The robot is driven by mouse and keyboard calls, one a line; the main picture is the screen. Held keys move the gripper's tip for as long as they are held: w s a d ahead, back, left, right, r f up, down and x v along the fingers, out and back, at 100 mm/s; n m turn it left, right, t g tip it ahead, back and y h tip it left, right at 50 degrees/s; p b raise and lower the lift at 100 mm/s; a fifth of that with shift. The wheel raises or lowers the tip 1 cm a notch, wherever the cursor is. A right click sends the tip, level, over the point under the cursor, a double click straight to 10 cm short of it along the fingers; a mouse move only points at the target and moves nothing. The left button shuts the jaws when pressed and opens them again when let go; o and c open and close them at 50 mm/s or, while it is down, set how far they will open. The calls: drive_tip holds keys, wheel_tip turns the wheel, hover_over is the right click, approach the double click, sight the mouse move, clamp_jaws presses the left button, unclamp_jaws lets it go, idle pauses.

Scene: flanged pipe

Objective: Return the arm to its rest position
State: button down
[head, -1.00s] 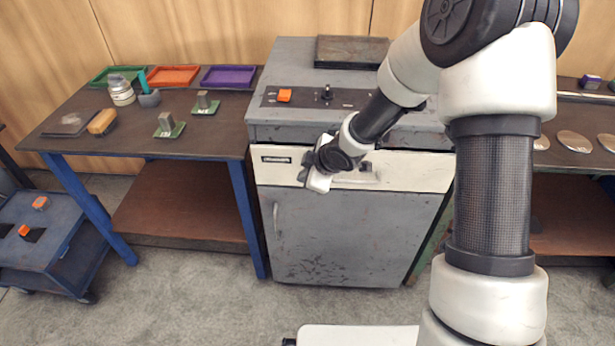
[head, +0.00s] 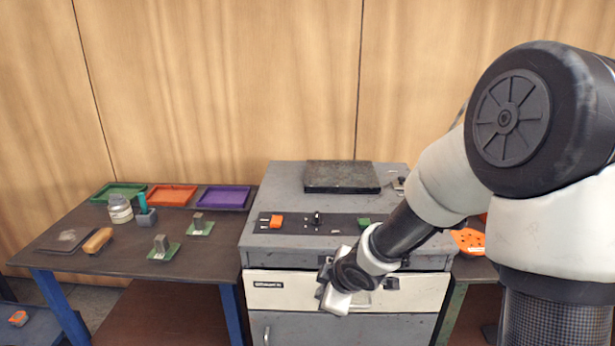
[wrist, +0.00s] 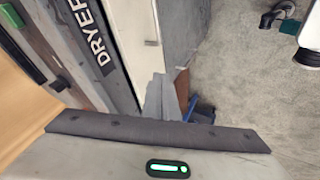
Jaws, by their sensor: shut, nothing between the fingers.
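My gripper (head: 332,297) is in front of the grey cabinet's white upper panel (head: 283,287), pointing down and left. It is shut and holds nothing. My arm is bent, with its elbow high at the right of the head view. In the wrist view, the shut grey fingers (wrist: 162,98) point at the cabinet front and the floor. The exact gap between gripper and panel cannot be told.
The cabinet top carries a dark slab (head: 342,177), an orange switch (head: 276,221) and a green switch (head: 364,222). The left table (head: 95,243) holds green, orange and purple trays (head: 224,197), a jar (head: 120,209) and small blocks. Grey floor (wrist: 240,80) is open beside the cabinet.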

drive_tip(key=s+d+r+m+h, duration=0.3)
drive_tip(key=s+d+r+m, duration=0.1)
drive_tip(key=d+r, duration=0.25)
drive_tip(key=s+d+r+m+h, duration=0.2)
drive_tip(key=s+d+r+m, duration=0.25)
drive_tip(key=r, duration=0.35)
drive_tip(key=s+r+m+y, duration=0.1)
drive_tip(key=s+r+m, duration=0.2)
drive_tip(key=s, duration=0.4)
drive_tip(key=s+r+m+y, duration=0.1)
drive_tip(key=s+r+m, duration=0.2)
drive_tip(key=s, duration=0.5)
drive_tip(key=shift+a+m+g, duration=0.3)
drive_tip(key=shift+a+m, duration=0.05)
drive_tip(key=shift+a, duration=0.1)
